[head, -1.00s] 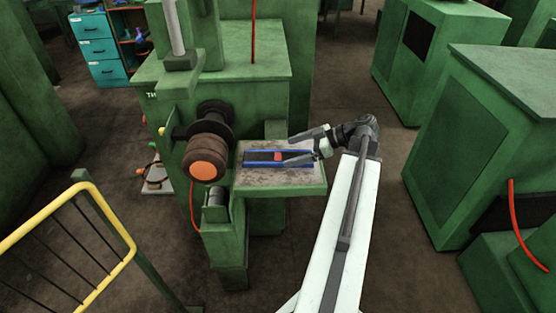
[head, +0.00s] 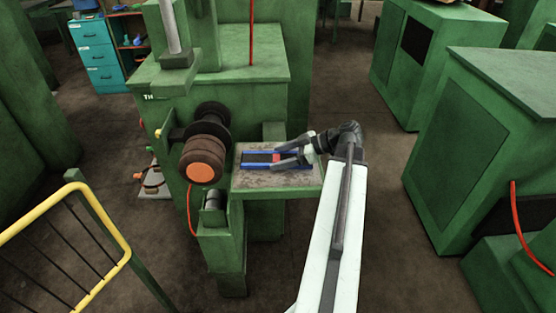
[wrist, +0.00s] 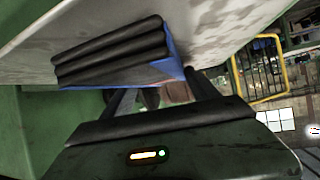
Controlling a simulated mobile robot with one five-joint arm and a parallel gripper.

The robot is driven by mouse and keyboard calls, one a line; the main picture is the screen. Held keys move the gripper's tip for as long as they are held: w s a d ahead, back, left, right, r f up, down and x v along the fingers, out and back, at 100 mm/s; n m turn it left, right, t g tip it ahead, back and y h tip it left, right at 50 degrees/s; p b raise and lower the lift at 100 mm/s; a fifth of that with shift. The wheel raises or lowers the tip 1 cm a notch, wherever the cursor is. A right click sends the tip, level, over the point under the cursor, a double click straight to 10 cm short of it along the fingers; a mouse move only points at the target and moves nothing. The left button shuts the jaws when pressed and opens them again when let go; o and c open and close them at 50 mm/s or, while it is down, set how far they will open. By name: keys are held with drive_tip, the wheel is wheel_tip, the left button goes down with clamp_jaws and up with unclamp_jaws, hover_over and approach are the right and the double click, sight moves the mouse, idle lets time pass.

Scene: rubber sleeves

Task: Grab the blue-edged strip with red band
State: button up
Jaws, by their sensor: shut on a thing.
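The blue-edged strip (head: 257,157) lies on the small grey shelf of the green machine in the head view. It has a dark middle and a red band (head: 277,157), partly covered by my fingers. My gripper (head: 275,158) reaches in from the right, with its fingers closed on the strip around the red band. In the wrist view, black ribs with a blue edge (wrist: 115,50) show close up against the pale surface.
The shelf (head: 245,187) juts from the green machine, next to a brown roller with an orange end (head: 202,173). A yellow railing (head: 45,213) stands at the lower left. A large green cabinet (head: 460,150) stands at the right, with open floor between.

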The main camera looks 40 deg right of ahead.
sight(281, 158)
wheel_tip(281, 158, up, 10)
drive_tip(key=p, duration=1)
